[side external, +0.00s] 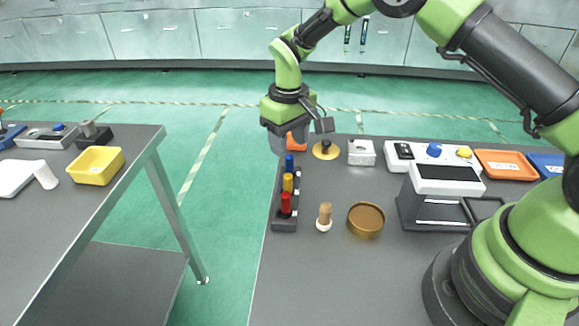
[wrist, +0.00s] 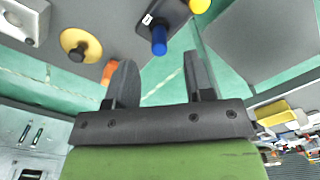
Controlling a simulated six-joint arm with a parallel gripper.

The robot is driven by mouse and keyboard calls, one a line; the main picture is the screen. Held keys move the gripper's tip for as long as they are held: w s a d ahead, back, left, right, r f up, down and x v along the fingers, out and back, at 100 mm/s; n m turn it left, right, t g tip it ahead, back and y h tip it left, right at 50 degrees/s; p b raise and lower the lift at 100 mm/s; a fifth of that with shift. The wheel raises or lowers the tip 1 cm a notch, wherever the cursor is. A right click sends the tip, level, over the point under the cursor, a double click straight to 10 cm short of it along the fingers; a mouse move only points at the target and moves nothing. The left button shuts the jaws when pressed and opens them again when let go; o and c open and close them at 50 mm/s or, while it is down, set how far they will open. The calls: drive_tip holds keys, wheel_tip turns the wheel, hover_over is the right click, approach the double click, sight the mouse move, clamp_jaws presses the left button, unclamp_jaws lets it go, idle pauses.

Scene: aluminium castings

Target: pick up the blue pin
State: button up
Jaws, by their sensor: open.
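The blue pin (side external: 289,162) stands upright at the far end of a dark holder (side external: 284,224), in line with a yellow pin (side external: 287,182) and a red pin (side external: 285,203). My gripper (side external: 291,149) is open and empty, above and just beyond the blue pin. In the wrist view the blue pin (wrist: 159,40) shows ahead of the gap between the open fingers (wrist: 160,68), apart from both. The yellow pin (wrist: 199,6) is partly cut off at the top edge there, and the red pin is out of that view.
An orange object (side external: 297,138) is partly hidden behind my gripper. A yellow disc with a dark knob (side external: 326,150) and a metal block (side external: 361,152) stand to the right. A brush-like wooden piece (side external: 324,216) and a brown round dish (side external: 366,220) are nearer. The table's left edge is close to the holder.

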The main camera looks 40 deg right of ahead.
sight(289, 156)
wheel_tip(289, 156, down, 6)
drive_tip(key=shift+r, duration=0.1)
drive_tip(key=shift+c, duration=0.4)
clamp_jaws()
